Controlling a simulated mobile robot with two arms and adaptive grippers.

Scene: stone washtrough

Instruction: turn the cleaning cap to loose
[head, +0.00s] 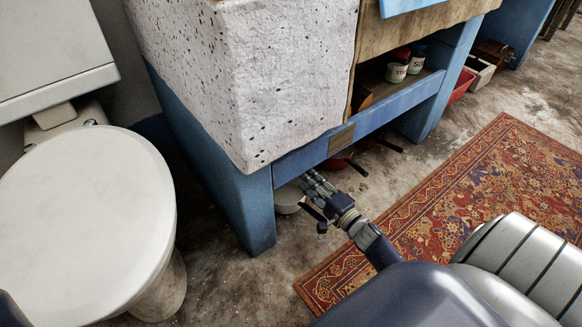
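The stone washtrough (265,75) is a speckled white block on a blue frame (215,165). The cleaning cap does not show; the space under the trough is mostly hidden by the trough and its front rail. My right gripper (311,183) reaches in low under the front rail, its fingers pointing away from me beneath the trough. The fingers are small and partly in shadow, so I cannot tell whether they are open or shut, or touching anything. My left gripper is not in view.
A pale bowl (287,199) is on the floor just left of my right gripper. Pans with dark handles (356,167) lie under the rail to its right. A white toilet (85,225) stands at left. A patterned red rug (480,190) covers the floor at right.

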